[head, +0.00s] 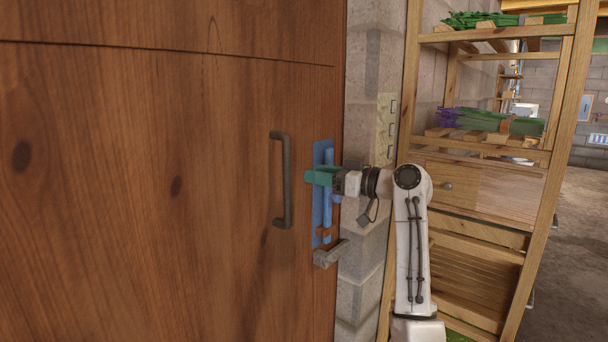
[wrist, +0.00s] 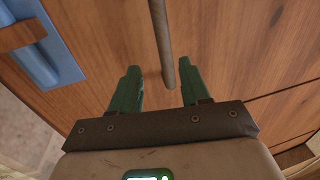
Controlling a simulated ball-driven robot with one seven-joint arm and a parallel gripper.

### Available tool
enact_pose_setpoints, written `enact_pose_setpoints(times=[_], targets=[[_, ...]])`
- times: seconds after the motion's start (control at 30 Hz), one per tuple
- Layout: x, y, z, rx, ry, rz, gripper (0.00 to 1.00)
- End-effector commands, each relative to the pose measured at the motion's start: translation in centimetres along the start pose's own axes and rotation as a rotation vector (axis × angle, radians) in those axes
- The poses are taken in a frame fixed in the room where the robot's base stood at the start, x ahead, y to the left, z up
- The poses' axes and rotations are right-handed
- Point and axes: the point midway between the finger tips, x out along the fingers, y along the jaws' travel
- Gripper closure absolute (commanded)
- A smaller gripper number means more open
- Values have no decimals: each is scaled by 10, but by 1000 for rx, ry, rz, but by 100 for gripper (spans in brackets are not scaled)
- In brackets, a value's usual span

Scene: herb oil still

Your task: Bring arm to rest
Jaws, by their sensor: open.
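My gripper (head: 320,177) is in front of the right edge of a wooden door (head: 130,180) in the head view, between the dark bar handle (head: 283,180) and the stone wall. In the wrist view my gripper (wrist: 160,92) has its two green fingers spread apart. The lower end of the door handle (wrist: 163,50) shows between and beyond them. I cannot tell whether the fingers touch anything. Nothing shows held between them. My arm (head: 414,240) is bent, with its forearm reaching left to the door.
A blue plate (head: 319,232) is on the door edge behind my gripper, with a grey latch piece (head: 330,254) below. It also shows in the wrist view (wrist: 45,60). A wooden shelf rack (head: 548,200) with herb bundles stands close right of my arm. Open floor (head: 578,240) lies farther right.

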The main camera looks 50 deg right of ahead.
Motion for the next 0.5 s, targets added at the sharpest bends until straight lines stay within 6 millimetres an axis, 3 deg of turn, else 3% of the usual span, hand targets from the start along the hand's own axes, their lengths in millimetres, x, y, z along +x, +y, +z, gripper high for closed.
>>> enact_pose_setpoints(times=[0.2, 0.5], targets=[[-15, 0, 0, 0, 0, -1, 54], [-16, 0, 0, 0, -1, -1, 54]])
